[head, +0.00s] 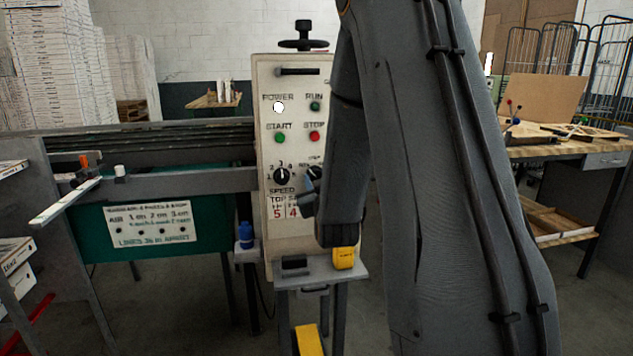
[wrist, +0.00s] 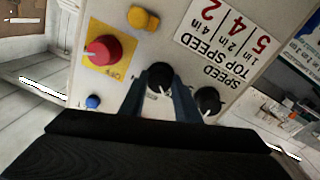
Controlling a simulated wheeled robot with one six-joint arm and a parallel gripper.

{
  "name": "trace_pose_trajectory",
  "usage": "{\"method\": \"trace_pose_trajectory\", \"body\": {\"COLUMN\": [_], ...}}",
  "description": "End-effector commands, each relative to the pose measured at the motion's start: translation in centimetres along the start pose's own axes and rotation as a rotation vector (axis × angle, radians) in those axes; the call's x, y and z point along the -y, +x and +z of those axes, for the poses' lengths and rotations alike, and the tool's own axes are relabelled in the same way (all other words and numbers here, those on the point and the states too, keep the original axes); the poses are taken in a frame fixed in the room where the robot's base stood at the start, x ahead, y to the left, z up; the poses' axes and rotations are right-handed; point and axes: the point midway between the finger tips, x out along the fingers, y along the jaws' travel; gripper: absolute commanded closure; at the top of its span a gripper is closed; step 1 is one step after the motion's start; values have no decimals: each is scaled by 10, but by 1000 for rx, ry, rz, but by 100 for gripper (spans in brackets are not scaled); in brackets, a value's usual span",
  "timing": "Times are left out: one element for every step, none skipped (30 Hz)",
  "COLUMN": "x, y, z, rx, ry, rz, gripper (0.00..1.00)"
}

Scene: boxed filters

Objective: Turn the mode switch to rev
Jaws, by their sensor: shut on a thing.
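The mode switch (wrist: 159,76) is a round black knob with a white pointer line on the pale control panel (head: 264,90). In the wrist view it sits between the two blue-grey fingers of my gripper (wrist: 162,94), which is shut on it. In the head view my gripper (head: 309,194) reaches the panel right of the speed knob (head: 281,176), and my arm hides part of the switch and its labels. The speed knob also shows in the wrist view (wrist: 207,102), beside the fingers. I cannot tell surely which label the switch pointer faces.
A red knob on a yellow plate (wrist: 102,50) and a small blue button (wrist: 93,101) lie near the fingers. Green start (head: 280,138) and red stop (head: 314,136) buttons are above. A small shelf (head: 316,273) holding a yellow object (head: 344,258) stands below the panel.

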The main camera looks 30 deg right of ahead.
Motion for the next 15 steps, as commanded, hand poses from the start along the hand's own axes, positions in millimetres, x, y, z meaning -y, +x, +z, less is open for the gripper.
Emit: {"method": "trace_pose_trajectory", "body": {"x": [-2,-2,-2,-2,-2,-2,-2,-2,-2,-2,-2,-2,-2,-2,-2], "y": [2,2,2,2,2,2,2,2,2,2,2,2,2,2,3], "z": [-3,-3,-3,-3,-3,-3,-3,-4,-4,-4,-4,-4,-4,-4,-4], "rx": [-7,-8,-8,-8,-8,-9,-9,-9,-9,-9,-9,-9,-9,-10,-10], "ry": [-6,-9,-12,-14,-15,-16,-17,-17,-17,-17,-17,-17,-17,-17,-16], "rz": [5,4,4,4,4,5,5,5,5,5,5,5,5,5,5], "gripper": [93,93,93,93,93,93,93,93,93,93,93,93,93,93,67]}}
